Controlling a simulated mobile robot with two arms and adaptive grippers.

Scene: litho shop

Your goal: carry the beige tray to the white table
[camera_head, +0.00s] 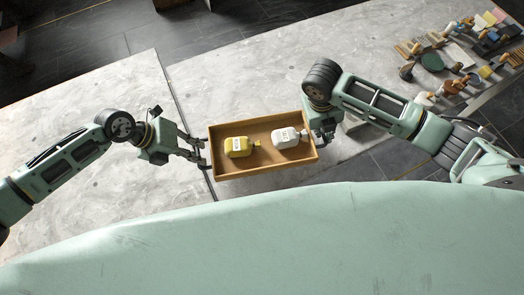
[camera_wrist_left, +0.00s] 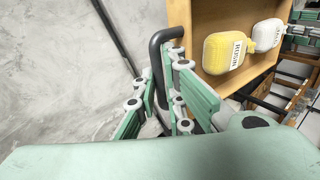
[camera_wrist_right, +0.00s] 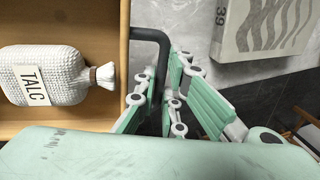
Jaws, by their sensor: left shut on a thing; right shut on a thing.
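The beige wooden tray (camera_head: 246,128) is in the middle of the head view, roughly level, above the light stone surfaces. It holds a yellow bottle labelled ROSIN (camera_head: 238,147) and a white bottle labelled TALC (camera_head: 286,138), both lying down. My left gripper (camera_head: 203,154) is shut on the dark handle (camera_wrist_left: 157,62) at the tray's left end. My right gripper (camera_head: 318,134) is shut on the dark handle (camera_wrist_right: 154,37) at its right end. I cannot tell how high the tray is above the surfaces.
A pale stone table (camera_head: 90,130) spreads on the left. Another pale stone surface (camera_head: 300,70) lies behind and right of it, with a narrow gap between. Tools and small items (camera_head: 460,55) crowd the far right. Dark tiled floor (camera_head: 110,40) shows behind.

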